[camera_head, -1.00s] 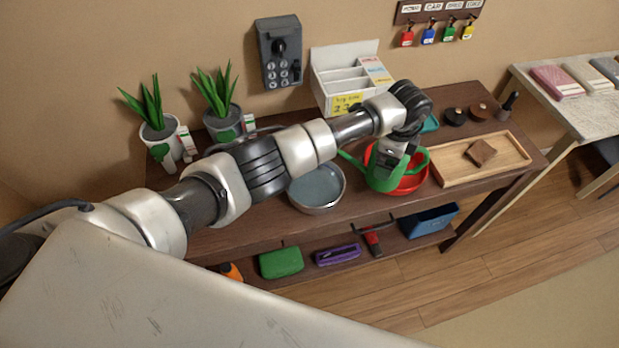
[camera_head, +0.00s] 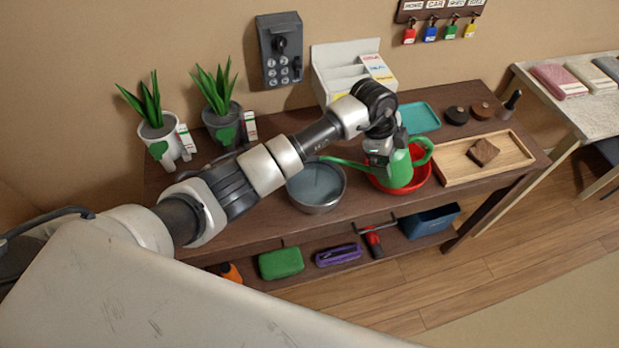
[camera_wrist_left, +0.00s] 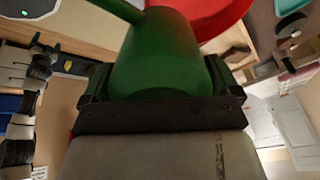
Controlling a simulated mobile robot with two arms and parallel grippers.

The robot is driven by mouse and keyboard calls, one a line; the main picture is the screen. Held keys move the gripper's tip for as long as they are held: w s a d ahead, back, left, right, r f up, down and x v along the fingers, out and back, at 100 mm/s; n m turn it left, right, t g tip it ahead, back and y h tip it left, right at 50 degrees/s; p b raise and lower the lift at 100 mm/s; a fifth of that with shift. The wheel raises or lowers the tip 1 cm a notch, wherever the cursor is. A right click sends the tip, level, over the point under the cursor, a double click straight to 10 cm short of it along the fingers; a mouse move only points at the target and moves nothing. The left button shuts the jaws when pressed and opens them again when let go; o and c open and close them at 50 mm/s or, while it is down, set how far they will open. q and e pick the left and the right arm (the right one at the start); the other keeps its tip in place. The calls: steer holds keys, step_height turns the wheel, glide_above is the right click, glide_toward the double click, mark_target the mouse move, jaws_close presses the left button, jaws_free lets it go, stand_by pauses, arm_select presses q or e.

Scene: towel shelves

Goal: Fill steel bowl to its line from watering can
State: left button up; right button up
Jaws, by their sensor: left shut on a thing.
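The green watering can (camera_head: 401,171) is held by my left gripper (camera_head: 381,150) over the red bowl (camera_head: 420,178) on the dark shelf top. Its spout points left, toward the steel bowl (camera_head: 318,206). The can looks roughly upright. In the left wrist view the can's green body (camera_wrist_left: 165,60) fills the space between the fingers of my left gripper (camera_wrist_left: 160,95), which is shut on it. The steel bowl stands left of the red bowl, and a grey-blue surface shows inside it. I cannot make out its line. My right gripper is not in view.
Two potted plants (camera_head: 158,128) stand at the left of the shelf. A white box (camera_head: 345,60) is behind. A teal tray (camera_head: 418,118), a wooden tray (camera_head: 455,178) and dark round items (camera_head: 456,116) are to the right. A green case (camera_head: 281,263) lies on the lower shelf.

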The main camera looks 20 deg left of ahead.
arm_select(q)
steer(key=shift+d+r, duration=0.1)
steer(key=shift+d, duration=0.1)
steer(key=shift+a, duration=0.15)
steer(key=shift+w, duration=0.1)
steer(key=shift+r, duration=0.15)
steer(key=shift+w+d+y+p, duration=0.1)
steer(key=shift+d+y+p, duration=0.25)
steer(key=shift+y+p, duration=0.4)
steer(key=shift+f+g+y, duration=0.35)
steer(key=shift+g+y, duration=0.05)
steer(key=shift+y, duration=0.45)
steer(key=shift+d+f, duration=0.1)
steer(key=shift+f, duration=0.1)
steer(key=shift+a+r+g+y, duration=0.1)
steer(key=shift+a+g+y, duration=0.2)
steer(key=shift+y, duration=0.3)
steer(key=shift+d, duration=0.1)
